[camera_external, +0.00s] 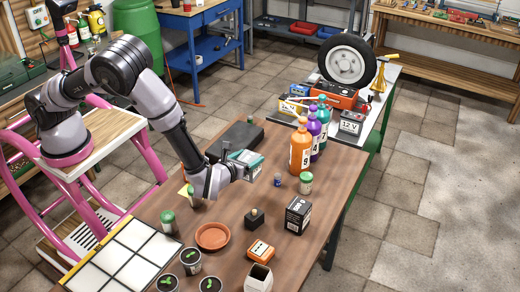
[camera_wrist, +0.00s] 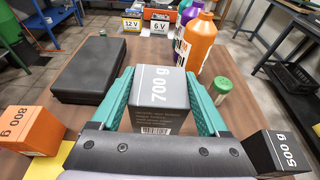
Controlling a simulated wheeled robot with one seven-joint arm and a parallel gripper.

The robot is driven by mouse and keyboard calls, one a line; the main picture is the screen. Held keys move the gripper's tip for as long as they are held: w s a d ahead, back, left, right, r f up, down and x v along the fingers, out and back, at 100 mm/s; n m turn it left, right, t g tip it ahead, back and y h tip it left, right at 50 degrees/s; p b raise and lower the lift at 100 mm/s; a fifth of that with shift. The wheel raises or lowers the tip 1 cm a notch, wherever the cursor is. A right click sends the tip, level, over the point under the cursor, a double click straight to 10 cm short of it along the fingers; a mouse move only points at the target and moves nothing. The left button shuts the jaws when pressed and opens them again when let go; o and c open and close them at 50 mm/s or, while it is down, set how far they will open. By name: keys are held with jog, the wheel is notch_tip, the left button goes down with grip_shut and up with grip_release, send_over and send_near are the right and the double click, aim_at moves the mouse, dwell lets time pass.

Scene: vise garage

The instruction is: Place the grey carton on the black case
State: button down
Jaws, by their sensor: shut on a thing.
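The grey carton (camera_wrist: 160,95), marked 700 g, is held between the two teal fingers of my gripper (camera_wrist: 160,100). In the external view, my gripper (camera_external: 246,163) holds the carton in front of the black case's near right part, and little of the carton shows. The black case (camera_wrist: 90,68) lies flat and closed on the brown table, to the left of and beyond the carton in the wrist view. The case (camera_external: 238,136) is partly hidden by my gripper in the external view. Its visible top is bare. The gap between carton and table is hard to judge.
An orange carton (camera_wrist: 31,130) marked 800 g stands at the wrist view's left, a dark 500 g carton (camera_wrist: 278,152) at its right. Orange (camera_external: 300,150) and purple (camera_external: 314,129) bottles stand right of the case. A green-capped jar (camera_external: 306,182) is near them.

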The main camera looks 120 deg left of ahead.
jog(key=s+a+r, duration=0.4)
jog(key=s+a, duration=0.3)
jog(key=a, duration=0.4)
send_over(235, 139)
notch_tip(235, 139, down, 8)
jog(key=shift+w+r, duration=0.1)
grip_release()
jog(key=shift+f, duration=0.2)
jog(key=shift+r, duration=0.2)
jog(key=v, duration=1.2)
